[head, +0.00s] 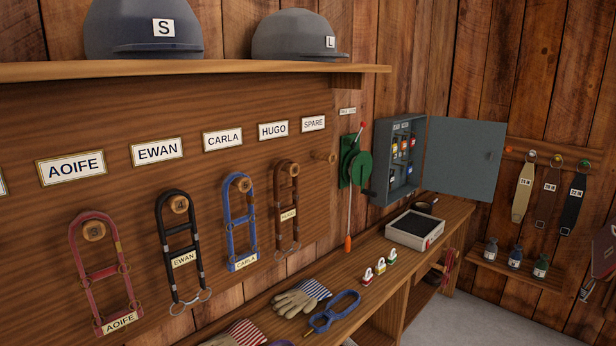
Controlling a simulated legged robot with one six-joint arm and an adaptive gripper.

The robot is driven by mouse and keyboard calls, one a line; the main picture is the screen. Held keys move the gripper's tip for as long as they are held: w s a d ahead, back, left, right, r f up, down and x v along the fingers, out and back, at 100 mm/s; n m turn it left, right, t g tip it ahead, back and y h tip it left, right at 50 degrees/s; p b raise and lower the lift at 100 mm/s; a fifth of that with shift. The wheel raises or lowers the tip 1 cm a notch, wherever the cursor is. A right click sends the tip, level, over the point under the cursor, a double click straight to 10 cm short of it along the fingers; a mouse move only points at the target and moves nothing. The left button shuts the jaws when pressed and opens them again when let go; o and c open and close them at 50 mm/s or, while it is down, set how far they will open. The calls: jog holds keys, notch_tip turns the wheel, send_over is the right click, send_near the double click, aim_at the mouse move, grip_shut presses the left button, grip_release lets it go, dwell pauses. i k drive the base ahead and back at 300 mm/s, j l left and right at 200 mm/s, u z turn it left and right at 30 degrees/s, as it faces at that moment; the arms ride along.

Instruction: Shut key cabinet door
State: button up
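The key cabinet (401,187) is a grey-green metal box on the wooden wall, right of centre in the head view. Its door (465,160) stands wide open, swung out to the right. A small knob or lock shows near the door's far right edge. Inside the cabinet, several coloured key tags (396,152) hang in rows under a small label strip. My gripper is not in the head view.
A green winch (355,166) with a crank is left of the cabinet. Straps (548,196) hang at right. Grey floor (450,322) is clear.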

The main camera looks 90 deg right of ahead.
aim_at(457, 163)
jog(key=z, duration=2.85)
jog(key=i+l+z, duration=0.45)
jog(key=l+z, duration=0.15)
jog(key=l, duration=0.2)
jog(key=i+l, duration=0.55)
jog(key=i+l+z, duration=0.15)
jog(key=i+l, duration=0.85)
jog(key=i+l+z, duration=0.15)
jog(key=i+l, duration=0.35)
jog(key=i, duration=0.15)
jog(key=i+l, duration=0.4)
jog(key=i, duration=0.2)
jog(key=z, duration=0.05)
